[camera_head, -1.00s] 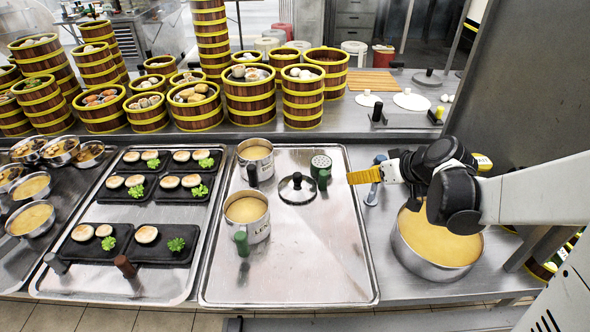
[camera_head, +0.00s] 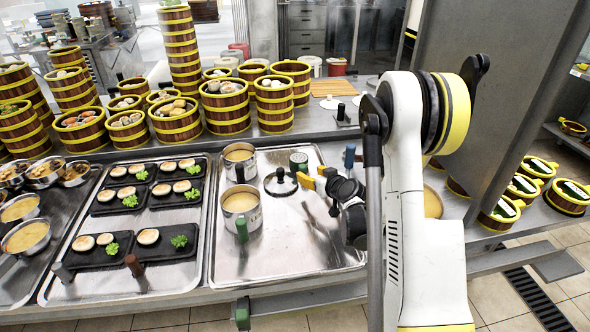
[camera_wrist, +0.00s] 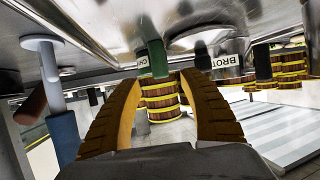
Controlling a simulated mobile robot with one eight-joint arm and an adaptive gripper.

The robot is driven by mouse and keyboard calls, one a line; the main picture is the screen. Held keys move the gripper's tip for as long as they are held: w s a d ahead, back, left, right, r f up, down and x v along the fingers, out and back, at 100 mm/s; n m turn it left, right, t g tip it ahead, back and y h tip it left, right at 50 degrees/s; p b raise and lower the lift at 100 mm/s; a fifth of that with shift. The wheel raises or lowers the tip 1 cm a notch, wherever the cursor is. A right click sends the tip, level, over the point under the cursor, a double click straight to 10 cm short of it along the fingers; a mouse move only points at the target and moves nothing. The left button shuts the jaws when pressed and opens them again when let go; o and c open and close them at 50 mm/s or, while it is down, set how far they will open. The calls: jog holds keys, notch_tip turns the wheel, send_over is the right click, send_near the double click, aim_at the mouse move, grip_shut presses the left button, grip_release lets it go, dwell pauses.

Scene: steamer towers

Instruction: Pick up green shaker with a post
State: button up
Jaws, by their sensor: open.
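The green shaker (camera_head: 298,158), with a perforated round top and a green post, stands at the back right of the metal tray in the head view. My gripper (camera_head: 312,176) is just in front of it, its yellow fingers pointing at it. In the wrist view, which looks upside down, a green post (camera_wrist: 158,58) hangs between the open fingers of my gripper (camera_wrist: 160,88), beyond the tips or between them. I cannot tell whether the fingers touch it. Nothing is held.
A glass lid (camera_head: 281,182) lies left of my gripper. Two broth pots (camera_head: 241,205) with posts stand further left on the tray (camera_head: 290,250). A blue-post tool (camera_head: 349,157) stands to the right and shows close by the left finger in the wrist view (camera_wrist: 64,135). Steamer towers (camera_head: 226,107) stand behind.

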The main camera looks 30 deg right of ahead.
aim_at(304, 171)
jog(key=b+x, duration=0.3)
jog(key=x, duration=0.4)
jog(key=shift+w+f, duration=0.15)
jog(key=shift+f, duration=0.15)
jog(key=shift+r, duration=0.1)
grip_shut()
